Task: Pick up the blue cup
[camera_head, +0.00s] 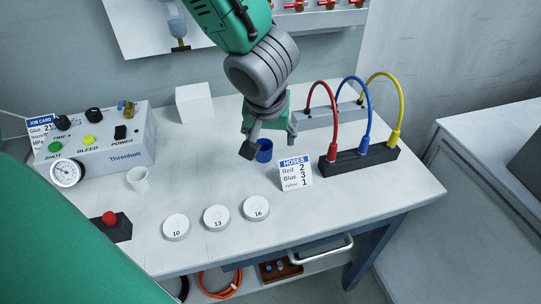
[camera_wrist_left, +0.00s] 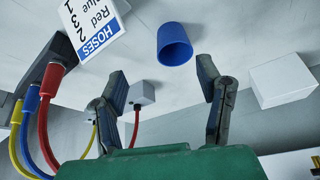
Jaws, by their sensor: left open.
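The blue cup (camera_head: 264,153) stands on the white table, partly hidden by a finger of my left gripper in the head view. In the left wrist view the blue cup (camera_wrist_left: 174,46) shows whole, just beyond the fingertips and between their lines. My left gripper (camera_head: 270,144) is open and empty, its fingers spread to either side of the cup in the head view. In the left wrist view, the gripper's fingers (camera_wrist_left: 163,82) are apart with a gap to the cup. My right gripper is not in view.
The HOSES card (camera_head: 295,174) stands right of the cup, close to it. A black block with red, blue and yellow hoses (camera_head: 360,162) lies further right. Numbered white discs (camera_head: 217,217) lie in front.

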